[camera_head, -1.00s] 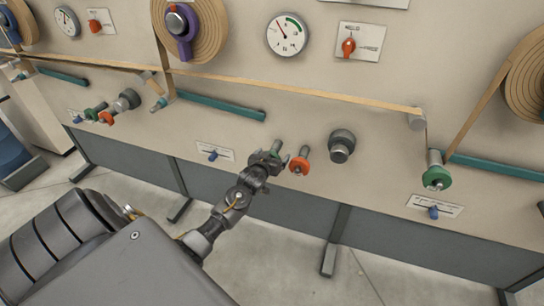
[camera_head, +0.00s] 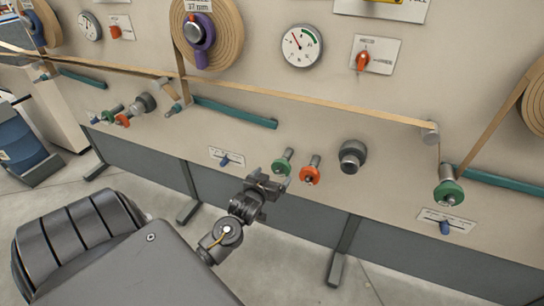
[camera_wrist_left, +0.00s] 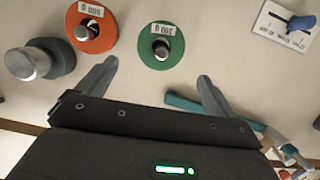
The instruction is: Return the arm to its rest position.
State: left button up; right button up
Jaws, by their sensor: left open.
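My left gripper (camera_head: 268,184) is open and empty in front of the machine's panel, just left of and below a green-collared knob (camera_head: 283,163). In the left wrist view the two fingers of the left gripper (camera_wrist_left: 155,88) are spread wide. The green knob (camera_wrist_left: 160,46) lies ahead of them, apart from both fingers. An orange-collared knob (camera_head: 311,172) is to its right in the head view and also shows in the left wrist view (camera_wrist_left: 91,28). My right gripper is in neither view.
A dark round knob (camera_head: 352,156) and a blue-lever switch (camera_head: 226,159) flank the knobs. A brown strip (camera_head: 310,104) runs across the panel above a teal bar (camera_head: 236,113). A green-collared roller (camera_head: 447,191) sticks out at right. Open floor (camera_head: 290,262) lies below the panel.

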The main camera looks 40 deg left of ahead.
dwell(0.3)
pick_arm(q)
jog(key=s+d+f+m+g+h+p, duration=0.1)
jog(key=s+d+f+g+p, duration=0.3)
jog(key=f, duration=0.6)
jog(key=s+d+f+m+g+h+b, duration=0.1)
jog(key=s+f+m, duration=0.1)
jog(key=s+f, duration=0.6)
jog(key=s+d+f+m+g+h+p, duration=0.1)
jog(key=s+d+f+g+p, duration=0.2)
jog(key=f, duration=0.8)
jog(key=s+d+f+m+g+p, duration=0.1)
jog(key=s+f, duration=0.4)
jog(key=s, duration=1)
jog(key=s+d+f+m+g+h+p, duration=0.1)
jog(key=s+d+f+g, duration=0.3)
jog(key=s, duration=1.2)
notch_tip(320, 180, down, 2)
jog(key=shift+d+f+m, duration=0.1)
jog(key=shift+d+m, duration=0.3)
jog(key=shift+d, duration=0.45)
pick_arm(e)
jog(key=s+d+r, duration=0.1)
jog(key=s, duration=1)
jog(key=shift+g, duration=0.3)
pick_arm(q)
jog(key=shift+w, duration=0.1)
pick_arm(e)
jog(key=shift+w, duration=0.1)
